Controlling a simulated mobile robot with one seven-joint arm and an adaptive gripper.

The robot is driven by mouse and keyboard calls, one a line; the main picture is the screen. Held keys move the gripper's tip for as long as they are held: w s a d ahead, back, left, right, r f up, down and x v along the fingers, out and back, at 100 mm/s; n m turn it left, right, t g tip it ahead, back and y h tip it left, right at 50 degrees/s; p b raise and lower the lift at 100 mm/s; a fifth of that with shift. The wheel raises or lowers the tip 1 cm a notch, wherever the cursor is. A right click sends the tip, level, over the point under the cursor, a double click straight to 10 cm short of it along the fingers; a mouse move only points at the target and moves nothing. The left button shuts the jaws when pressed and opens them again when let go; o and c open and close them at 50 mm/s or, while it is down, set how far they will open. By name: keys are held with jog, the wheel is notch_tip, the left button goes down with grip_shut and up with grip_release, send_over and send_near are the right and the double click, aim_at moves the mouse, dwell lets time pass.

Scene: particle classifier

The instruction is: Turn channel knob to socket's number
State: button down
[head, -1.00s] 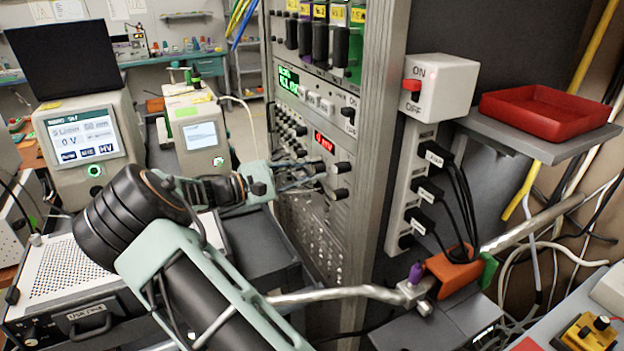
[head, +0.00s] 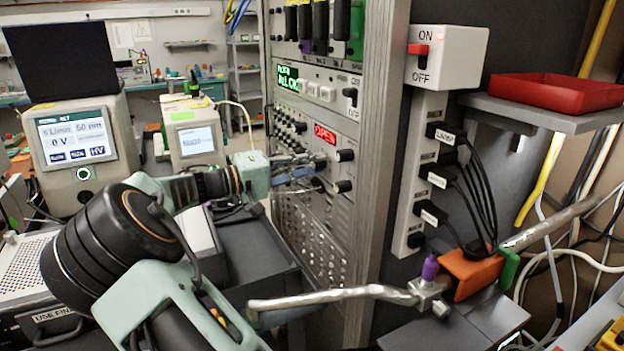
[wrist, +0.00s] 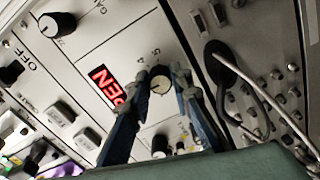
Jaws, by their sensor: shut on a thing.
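My gripper (wrist: 158,74) has its blue-grey fingers on either side of a round knob (wrist: 160,84) with a pale face and dark rim, its pointer line visible. It shows in the wrist view beside a red display (wrist: 108,86) of which I read "PEN". Printed numbers stand around the knob, but I read only a 4 or 5 surely. In the head view my gripper (head: 298,178) reaches the rack's front panel, where the display (head: 325,134) reads "OPEN". The held knob is largely hidden there by the fingers. No socket number is readable.
A power strip (head: 424,165) with labelled black plugs (head: 436,179) stands right of the rack, under a white ON/OFF box (head: 446,57). A red tray (head: 553,93) sits on a shelf. In the wrist view other knobs (wrist: 57,25) and a cable (wrist: 245,72) lie near the fingers.

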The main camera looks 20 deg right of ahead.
jog(key=m+b, duration=0.4)
jog(key=b, duration=0.1)
jog(key=m+b, duration=0.2)
jog(key=b, duration=0.1)
jog(key=shift+f, duration=0.4)
jog(key=m+b, duration=0.4)
jog(key=b, duration=0.1)
jog(key=shift+r+b, duration=0.15)
jog(key=shift+b, duration=0.2)
jog(key=shift+r+m+b, duration=0.15)
jog(key=shift+m+b, duration=0.75)
jog(key=shift+b, duration=0.05)
jog(key=shift+r, duration=0.15)
jog(key=c, duration=1.7)
grip_release()
jog(key=shift+c, duration=0.2)
jog(key=a, duration=1.2)
jog(key=shift+s, duration=0.2)
